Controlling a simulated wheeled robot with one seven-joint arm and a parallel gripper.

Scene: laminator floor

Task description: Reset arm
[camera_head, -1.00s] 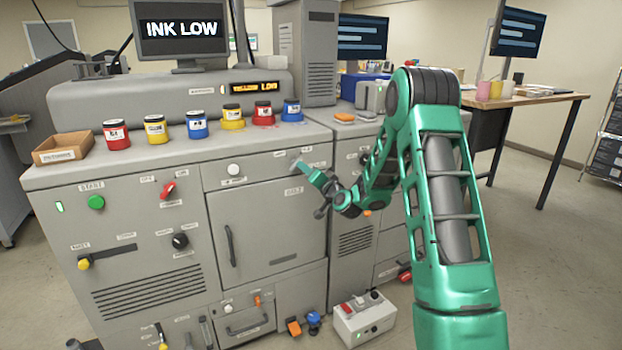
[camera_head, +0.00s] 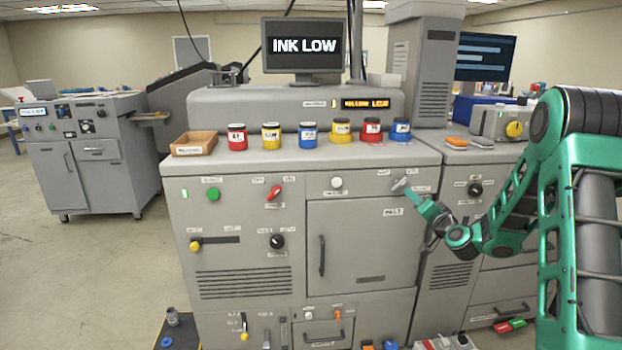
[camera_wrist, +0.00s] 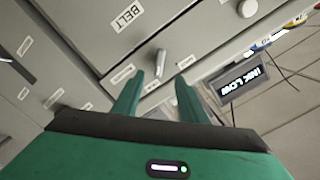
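My green arm reaches in from the right of the head view, with my gripper (camera_head: 408,192) at the upper right of the grey press front. In the wrist view the two green fingers of my gripper (camera_wrist: 158,78) stand apart. A small grey lever (camera_wrist: 161,62) shows between and just ahead of the fingertips, with a gap on each side. The same lever (camera_head: 398,184) shows in the head view above the "BELT" label. Nothing is held. I cannot tell how far the lever lies from the fingertips in depth.
The press (camera_head: 240,250) carries several ink jars and a cardboard tray (camera_head: 194,144) on top. Its monitor (camera_head: 304,46) reads "INK LOW". A panel door (camera_head: 362,243) is below the lever. Another grey machine (camera_head: 85,150) stands at the left, with open floor in front.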

